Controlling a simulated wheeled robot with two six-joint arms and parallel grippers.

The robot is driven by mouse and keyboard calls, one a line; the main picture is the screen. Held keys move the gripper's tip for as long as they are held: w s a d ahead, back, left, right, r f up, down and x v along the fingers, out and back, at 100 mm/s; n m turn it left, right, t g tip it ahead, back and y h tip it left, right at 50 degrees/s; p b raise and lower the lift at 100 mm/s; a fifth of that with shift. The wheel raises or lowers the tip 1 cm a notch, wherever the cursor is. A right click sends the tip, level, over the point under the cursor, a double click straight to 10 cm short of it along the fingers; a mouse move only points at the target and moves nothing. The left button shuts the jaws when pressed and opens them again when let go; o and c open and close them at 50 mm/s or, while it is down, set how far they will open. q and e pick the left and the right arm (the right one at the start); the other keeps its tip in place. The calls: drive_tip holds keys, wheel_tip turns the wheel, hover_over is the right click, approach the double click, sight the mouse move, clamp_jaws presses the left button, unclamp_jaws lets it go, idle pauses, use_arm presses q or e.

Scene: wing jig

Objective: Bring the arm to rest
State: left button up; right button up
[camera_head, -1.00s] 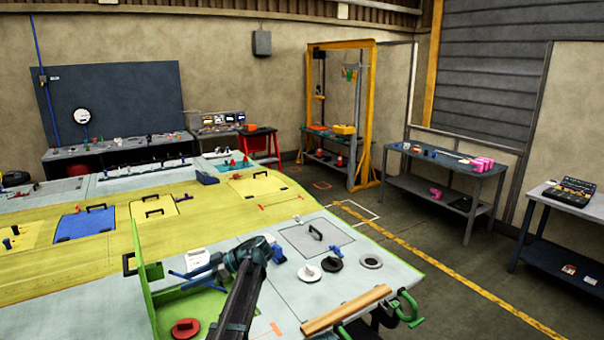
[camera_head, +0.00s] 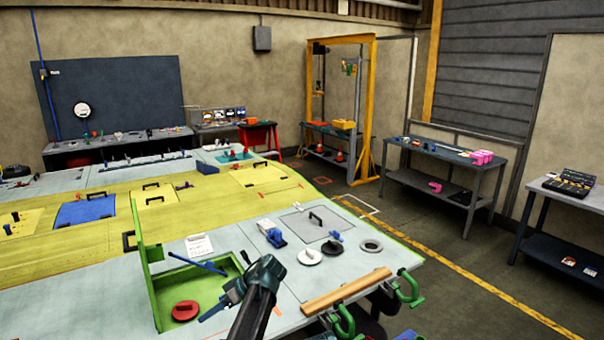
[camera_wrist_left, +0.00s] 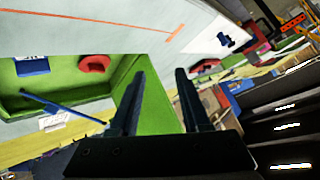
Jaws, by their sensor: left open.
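My left gripper (camera_head: 222,301) reaches in from the bottom middle and points left over the right side of the green tray (camera_head: 152,290). In the left wrist view its two dark fingers (camera_wrist_left: 158,75) stand apart with nothing between them. A red round part (camera_head: 185,310) lies in the tray and also shows in the wrist view (camera_wrist_left: 95,63). A blue rod (camera_head: 197,263) lies across the tray's far edge; the wrist view shows it too (camera_wrist_left: 60,108). The gripper appears to be above the tray, but its height is hard to tell. My right gripper is not seen.
On the grey panel (camera_head: 352,262) lie white and black round parts (camera_head: 310,257), a grey ring (camera_head: 371,246) and a blue-and-white part (camera_head: 272,233). A wooden bar (camera_head: 346,290) and green clamps (camera_head: 410,287) line the near edge.

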use_arm(q)
drive_tip(key=s+d+f+m+h+b, duration=0.4)
drive_tip(key=s+d+f+m+b, duration=0.3)
drive_tip(key=s+f, duration=0.4)
drive_tip(key=s+d+f+m+h+b, duration=0.5)
drive_tip(key=s+d+f+m+b, duration=0.2)
drive_tip(key=s+d+f, duration=0.5)
drive_tip(key=m, duration=0.2)
drive_tip(key=shift+s+f+m+t+b, duration=0.3)
drive_tip(key=shift+f+m+b, duration=0.05)
drive_tip(key=shift+f+m, duration=0.05)
